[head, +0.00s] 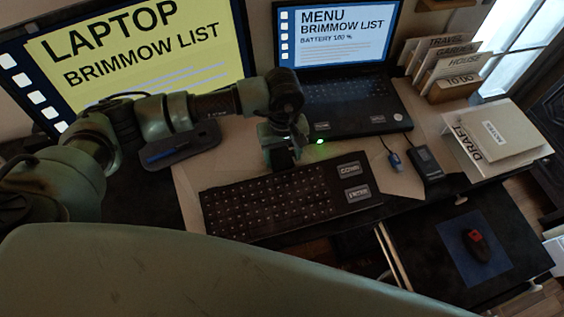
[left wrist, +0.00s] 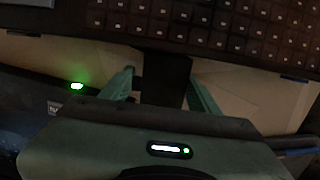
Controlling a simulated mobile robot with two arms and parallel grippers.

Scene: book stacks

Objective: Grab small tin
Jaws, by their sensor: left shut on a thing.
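My left gripper (head: 283,150) is low over the desk, between the open laptop and the black keyboard. In the left wrist view its two green fingers (left wrist: 166,92) stand on either side of a small dark block-like thing (left wrist: 165,76), and it is shut on that. In the head view a dark shape shows under the gripper, partly hidden by it. I cannot tell for sure that this dark thing is the small tin; no other tin shows plainly. My right gripper is not in view.
The black keyboard (head: 265,203) lies just in front of the gripper, and the laptop (head: 345,105) stands behind it. A large monitor (head: 150,45) is at the left. A blue connector (head: 395,160), a black device (head: 425,160), papers (head: 493,140) and a file box (head: 455,90) are to the right.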

